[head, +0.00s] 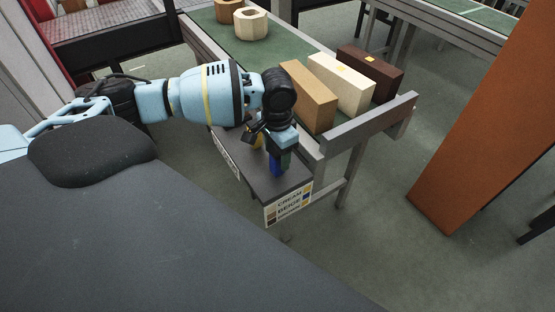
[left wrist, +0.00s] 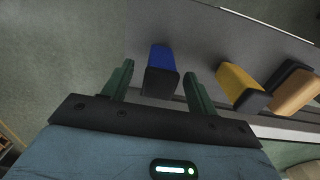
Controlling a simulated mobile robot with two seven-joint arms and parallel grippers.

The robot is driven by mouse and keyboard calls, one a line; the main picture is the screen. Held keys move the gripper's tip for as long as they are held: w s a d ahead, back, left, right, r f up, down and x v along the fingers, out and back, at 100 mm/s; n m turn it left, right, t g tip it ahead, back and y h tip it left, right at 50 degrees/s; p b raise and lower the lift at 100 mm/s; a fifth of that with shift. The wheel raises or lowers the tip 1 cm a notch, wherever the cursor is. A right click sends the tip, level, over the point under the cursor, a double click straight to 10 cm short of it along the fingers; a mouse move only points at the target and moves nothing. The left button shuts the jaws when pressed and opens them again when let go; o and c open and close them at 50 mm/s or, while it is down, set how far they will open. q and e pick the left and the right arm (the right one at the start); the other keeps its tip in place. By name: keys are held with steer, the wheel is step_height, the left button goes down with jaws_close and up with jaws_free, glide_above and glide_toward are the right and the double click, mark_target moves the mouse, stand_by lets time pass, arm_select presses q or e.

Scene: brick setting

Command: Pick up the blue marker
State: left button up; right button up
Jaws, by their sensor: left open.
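The blue marker (left wrist: 161,58) with a dark end stands between the two green fingers of my left gripper (left wrist: 160,72) in the left wrist view. A gap shows on both sides of it, so the gripper is open around it and not gripping. In the head view the blue marker (head: 276,167) shows just below my left gripper (head: 280,152), on a small dark shelf (head: 292,181); the hand hides its upper part. My right gripper is out of view.
A labelled sign (head: 288,204) hangs on the shelf front. Orange (head: 309,97), cream (head: 342,82) and brown bricks (head: 370,73) stand on the conveyor end behind.

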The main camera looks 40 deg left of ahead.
arm_select(q)
steer(key=shift+f, duration=0.75)
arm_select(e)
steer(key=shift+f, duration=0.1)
arm_select(q)
steer(key=shift+c, duration=0.5)
steer(key=c, duration=1)
steer(key=shift+o, duration=0.2)
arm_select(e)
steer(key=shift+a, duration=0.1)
arm_select(q)
steer(key=shift+r, duration=0.2)
step_height(320, 180, up, 3)
steer(key=shift+r, duration=0.2)
steer(key=s+d+r+p, duration=0.1)
steer(key=s+d, duration=0.9)
steer(key=s, duration=0.2)
steer(key=shift+s+r+p, duration=0.15)
steer(key=shift+s+p, duration=0.15)
steer(key=shift+p, duration=0.1)
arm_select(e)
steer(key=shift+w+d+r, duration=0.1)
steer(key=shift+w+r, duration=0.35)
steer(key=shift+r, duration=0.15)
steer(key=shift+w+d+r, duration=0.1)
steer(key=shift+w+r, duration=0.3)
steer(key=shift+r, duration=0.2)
